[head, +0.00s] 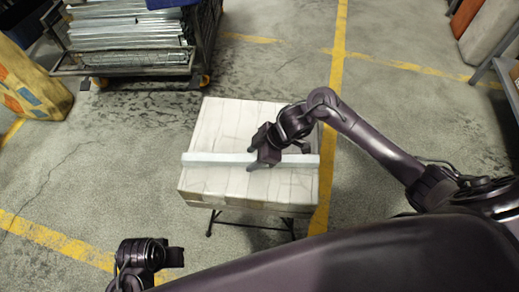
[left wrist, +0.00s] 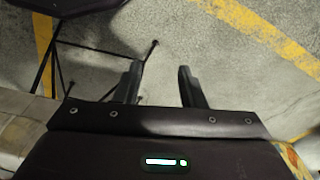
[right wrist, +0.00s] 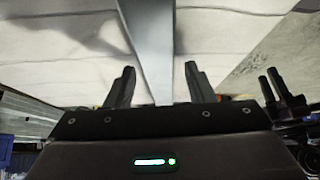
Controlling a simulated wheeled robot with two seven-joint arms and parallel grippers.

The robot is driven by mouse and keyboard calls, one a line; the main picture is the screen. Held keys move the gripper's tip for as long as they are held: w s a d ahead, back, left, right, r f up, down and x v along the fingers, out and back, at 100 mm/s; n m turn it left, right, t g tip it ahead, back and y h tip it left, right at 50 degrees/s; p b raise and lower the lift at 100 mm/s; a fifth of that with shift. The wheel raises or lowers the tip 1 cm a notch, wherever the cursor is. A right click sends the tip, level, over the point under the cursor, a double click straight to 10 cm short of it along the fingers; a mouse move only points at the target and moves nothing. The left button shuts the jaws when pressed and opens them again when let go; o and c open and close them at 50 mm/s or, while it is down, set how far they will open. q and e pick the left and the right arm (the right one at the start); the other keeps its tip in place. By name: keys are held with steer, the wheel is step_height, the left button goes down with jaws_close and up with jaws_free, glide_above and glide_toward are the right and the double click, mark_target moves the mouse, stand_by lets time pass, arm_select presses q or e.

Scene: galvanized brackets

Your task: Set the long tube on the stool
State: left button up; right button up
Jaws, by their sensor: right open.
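The long tube (head: 215,158) is a straight, pale grey bar. It lies crosswise over the white, box-shaped top (head: 215,185) of a stand with thin dark legs, the only stool-like thing clearly in the head view. My right gripper (head: 280,165) is at the tube's middle, from above. In the right wrist view the tube (right wrist: 150,50) runs between the two spread fingers (right wrist: 160,75), with gaps at both sides; the gripper hides part of it in the head view. My left gripper (head: 178,257) is low at the front left, its fingers (left wrist: 159,68) apart and empty.
A cart (head: 130,70) loaded with galvanized metal pieces stands at the back left, beside a patterned yellowish block (head: 35,85). Pale and orange objects (head: 490,30) stand at the far right. The concrete floor (head: 80,160) with yellow lines is clear around the stand.

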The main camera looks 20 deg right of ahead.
steer(key=p+v, duration=0.2)
steer(key=v, duration=0.8)
steer(key=shift+d+r+p, duration=0.1)
steer(key=shift+r+p, duration=0.2)
steer(key=shift+p, duration=0.1)
arm_select(q)
step_height(320, 180, down, 10)
steer(key=a, duration=0.1)
steer(key=shift+s+a+t, duration=0.25)
steer(key=shift+s+t, duration=0.05)
arm_select(e)
steer(key=shift+s+d+r, duration=0.15)
steer(key=shift+d+r, duration=0.2)
steer(key=shift+r, duration=0.25)
arm_select(q)
steer(key=shift+d, duration=0.1)
